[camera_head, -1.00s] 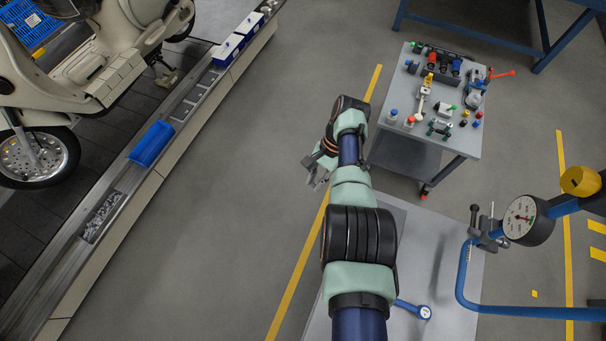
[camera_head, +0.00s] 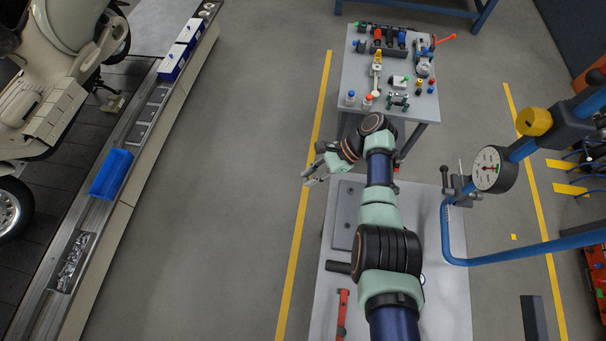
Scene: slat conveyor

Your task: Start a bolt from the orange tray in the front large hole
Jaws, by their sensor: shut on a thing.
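My gripper (camera_head: 315,178) hangs over the grey floor, left of the near table and close to the yellow floor line. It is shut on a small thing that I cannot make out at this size. I see no orange tray. I cannot pick out the front large hole. A flat grey plate (camera_head: 346,218) with small marks lies on the near table, to the right of and below my gripper in the picture. My arm covers part of that table.
The near table (camera_head: 452,292) carries a red tool (camera_head: 342,312). A cart (camera_head: 350,78) with several tools stands beyond my arm. A blue pipe frame with a gauge (camera_head: 490,168) stands right. The conveyor at left holds a blue bin (camera_head: 112,173) and a parts tray (camera_head: 72,262). Floor between is clear.

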